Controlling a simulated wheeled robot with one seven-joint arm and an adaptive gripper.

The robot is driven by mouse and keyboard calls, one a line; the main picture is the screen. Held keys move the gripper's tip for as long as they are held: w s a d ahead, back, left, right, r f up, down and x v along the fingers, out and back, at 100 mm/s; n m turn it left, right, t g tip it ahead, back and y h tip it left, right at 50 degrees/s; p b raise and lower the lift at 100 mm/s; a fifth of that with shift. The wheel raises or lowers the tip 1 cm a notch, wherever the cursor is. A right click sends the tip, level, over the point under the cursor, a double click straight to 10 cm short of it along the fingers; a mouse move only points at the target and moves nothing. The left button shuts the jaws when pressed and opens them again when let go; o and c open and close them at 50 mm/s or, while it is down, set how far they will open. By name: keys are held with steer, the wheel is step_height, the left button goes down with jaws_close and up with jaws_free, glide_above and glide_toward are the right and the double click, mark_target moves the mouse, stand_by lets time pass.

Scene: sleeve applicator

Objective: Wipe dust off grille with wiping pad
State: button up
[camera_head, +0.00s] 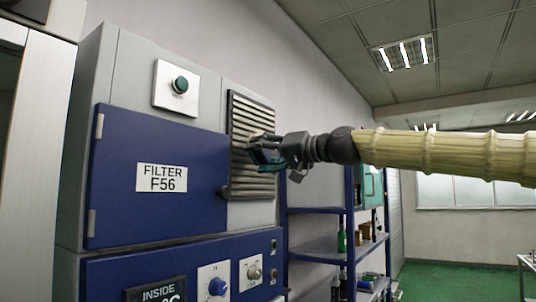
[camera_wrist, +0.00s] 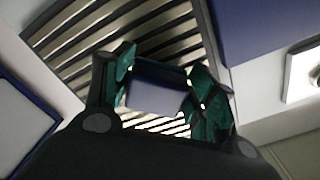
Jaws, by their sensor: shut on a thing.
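The grille (camera_head: 252,112) is a dark slatted panel on the upper right of the machine front; its slats (camera_wrist: 95,50) also fill the upper left of the wrist view. My gripper (camera_head: 266,153) is in front of the grille's middle. It is shut on the wiping pad (camera_wrist: 155,95), a bluish-grey piece between the teal finger pads. The pad is close to the slats; I cannot tell whether it touches them. My gripper covers part of the grille in the head view. I cannot make out dust on the slats.
A blue door labelled FILTER F56 (camera_head: 160,190) is left of the grille, with a green button (camera_head: 180,85) above it. A panel with knobs (camera_head: 216,284) is below. A blue shelf rack (camera_head: 318,245) with bottles stands behind, on the right.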

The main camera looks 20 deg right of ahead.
mark_target(272, 154)
steer(key=shift+s+r, duration=0.3)
steer(key=shift+s, duration=0.15)
steer(key=shift+w+f, duration=0.15)
steer(key=shift+w, duration=0.2)
steer(key=shift+s, duration=0.15)
steer(key=shift+w+a, duration=0.2)
steer(key=shift+w, duration=0.15)
steer(key=shift+w+a, duration=0.4)
steer(key=shift+w+d, duration=0.1)
steer(key=shift+d, duration=0.05)
stand_by(0.3)
steer(key=shift+w+d+p, duration=0.15)
steer(key=shift+w+d, duration=0.35)
steer(key=shift+d, duration=0.2)
steer(key=shift+w+d+p, duration=0.15)
steer(key=shift+w+d, duration=0.3)
steer(key=shift+d, duration=0.2)
steer(key=shift+w+d+p, duration=0.35)
steer(key=shift+w+d, duration=0.85)
steer(key=shift+d, duration=0.2)
